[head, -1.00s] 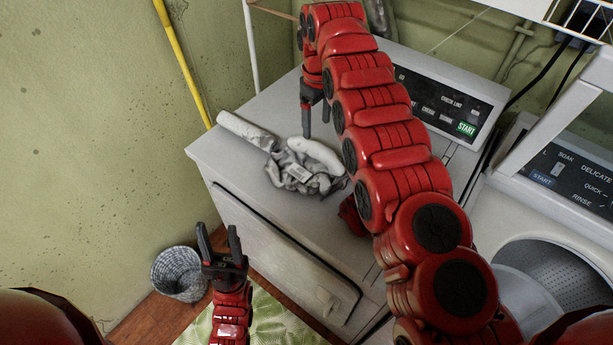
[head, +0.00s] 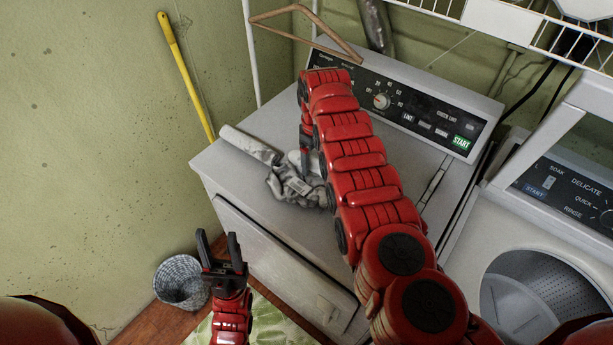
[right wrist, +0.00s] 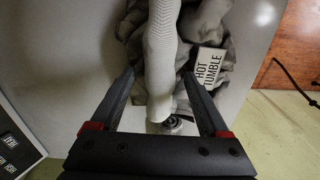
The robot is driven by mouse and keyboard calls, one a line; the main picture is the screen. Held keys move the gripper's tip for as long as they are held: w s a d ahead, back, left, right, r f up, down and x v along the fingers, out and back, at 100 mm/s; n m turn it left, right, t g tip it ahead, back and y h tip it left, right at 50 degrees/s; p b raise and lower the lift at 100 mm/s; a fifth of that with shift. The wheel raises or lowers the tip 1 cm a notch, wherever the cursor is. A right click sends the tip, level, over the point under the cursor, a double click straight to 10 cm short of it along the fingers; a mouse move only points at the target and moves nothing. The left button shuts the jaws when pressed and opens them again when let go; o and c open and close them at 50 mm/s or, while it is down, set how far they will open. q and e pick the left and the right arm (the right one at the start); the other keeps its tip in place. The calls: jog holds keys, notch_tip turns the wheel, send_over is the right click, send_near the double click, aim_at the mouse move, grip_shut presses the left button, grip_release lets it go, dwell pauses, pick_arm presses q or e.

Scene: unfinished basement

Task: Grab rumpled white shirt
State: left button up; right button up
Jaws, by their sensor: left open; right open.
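The rumpled white shirt (head: 290,188) looks greyish and lies in a heap on top of the dryer. In the right wrist view the grey cloth (right wrist: 228,88) carries a tag reading "HOT TUMBLE". A long, pale, ribbed piece (right wrist: 162,45) lies across the cloth; I cannot tell whether it belongs to it. My right gripper (right wrist: 160,75) is open, its fingers on either side of this pale piece. In the head view my right arm hides most of that gripper and part of the heap. My left gripper (head: 219,240) is open and empty, low and left, away from the shirt.
A white roll-like thing (head: 250,144) lies beside the shirt on the dryer (head: 245,187). The control panel (head: 400,105) rises behind. A woven basket (head: 181,283) stands on the floor at lower left. A washer (head: 500,260) is at right; a wire shelf (head: 475,25) hangs above.

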jog(key=shift+f, duration=0.3)
dwell(0.5)
grip_shut()
dwell(0.5)
dwell(1.0)
